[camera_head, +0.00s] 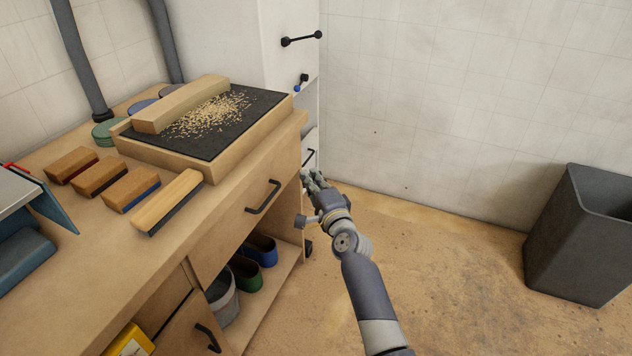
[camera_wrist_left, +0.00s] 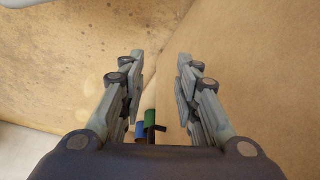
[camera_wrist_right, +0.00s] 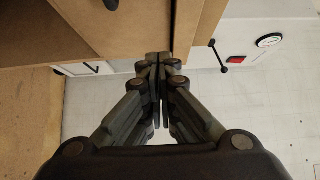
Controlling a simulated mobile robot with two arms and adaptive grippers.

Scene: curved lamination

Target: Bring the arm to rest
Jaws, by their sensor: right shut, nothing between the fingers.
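My right arm reaches forward over the floor in the head view. Its gripper (camera_head: 314,182) is beside the right end of the wooden workbench (camera_head: 250,170), near the white cabinet. In the right wrist view my right gripper (camera_wrist_right: 158,58) has its fingers together with nothing between them. My left gripper does not show in the head view. In the left wrist view my left gripper (camera_wrist_left: 160,55) has its two fingers well apart and empty, above a tan surface and sandy floor.
On the bench are a black board with wood shavings (camera_head: 215,120), several wooden blocks and a brush (camera_head: 167,202). Containers (camera_head: 248,272) stand on the shelf below. A dark bin (camera_head: 575,235) stands at right. The floor between (camera_head: 450,260) is clear.

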